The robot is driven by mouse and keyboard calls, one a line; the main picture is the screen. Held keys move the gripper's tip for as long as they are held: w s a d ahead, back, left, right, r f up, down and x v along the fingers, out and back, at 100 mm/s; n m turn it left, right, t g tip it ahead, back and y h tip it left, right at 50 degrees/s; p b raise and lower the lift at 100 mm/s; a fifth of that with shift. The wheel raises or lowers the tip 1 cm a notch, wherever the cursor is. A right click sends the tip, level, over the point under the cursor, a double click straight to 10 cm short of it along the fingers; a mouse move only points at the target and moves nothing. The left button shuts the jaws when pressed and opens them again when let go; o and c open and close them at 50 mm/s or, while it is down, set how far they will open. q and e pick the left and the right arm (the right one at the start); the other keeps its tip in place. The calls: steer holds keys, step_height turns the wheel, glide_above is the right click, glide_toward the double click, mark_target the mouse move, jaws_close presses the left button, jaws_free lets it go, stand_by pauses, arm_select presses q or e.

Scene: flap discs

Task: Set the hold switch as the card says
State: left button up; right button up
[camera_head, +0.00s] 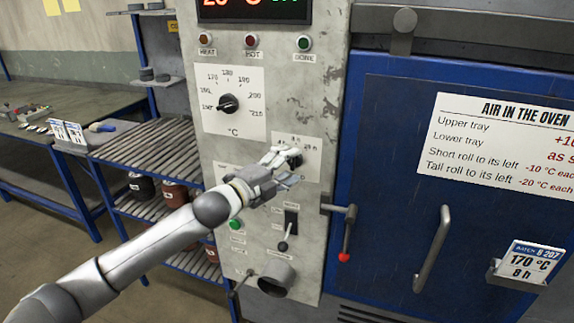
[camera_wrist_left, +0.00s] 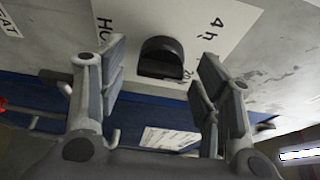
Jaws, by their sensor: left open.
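The batch card (camera_head: 533,262) in a holder on the blue oven door reads 170 °C and 8 h. The hold switch is a black knob (camera_wrist_left: 162,58) on a white plate (camera_head: 313,171) on the grey control panel. In the left wrist view "4 h" is readable on the plate; another mark beside the knob is partly hidden. My left gripper (camera_head: 281,169) is open in front of the switch. In the wrist view its fingers stand on either side of the knob, with gaps showing. The gripper partly hides the switch in the head view, so I cannot read its setting.
A temperature dial (camera_head: 228,103) sits upper left on the panel. Below the hold switch are a black toggle lever (camera_head: 289,230) and a green button (camera_head: 236,225). A red-tipped latch lever (camera_head: 345,240) and door handle (camera_head: 432,250) project at the right. A slatted rack (camera_head: 150,150) stands left.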

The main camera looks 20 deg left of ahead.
arm_select(q)
steer(key=shift+c, duration=0.3)
steer(key=c, duration=1)
steer(key=shift+o, duration=0.2)
arm_select(e)
steer(key=shift+a+f, duration=0.1)
steer(key=shift+a, duration=0.2)
arm_select(q)
steer(key=shift+f, duration=0.1)
arm_select(e)
steer(key=shift+f, duration=0.1)
arm_select(q)
steer(key=n+b, duration=0.2)
steer(key=n+t+b, duration=0.1)
steer(key=n, duration=0.1)
steer(key=shift+f+t+b, duration=0.3)
steer(key=shift+b, duration=0.1)
steer(key=n+t+b, duration=0.1)
steer(key=n+b, duration=0.1)
steer(key=n, duration=0.1)
steer(key=shift+d, duration=0.1)
steer(key=shift+n+t+y+b, duration=0.3)
steer(key=shift+n+t, duration=0.1)
steer(key=shift+n, duration=0.8)
arm_select(e)
step_height(320, 180, down, 6)
steer(key=shift+d, duration=0.2)
arm_select(q)
steer(key=shift+r+n, duration=0.1)
steer(key=shift+n, duration=0.2)
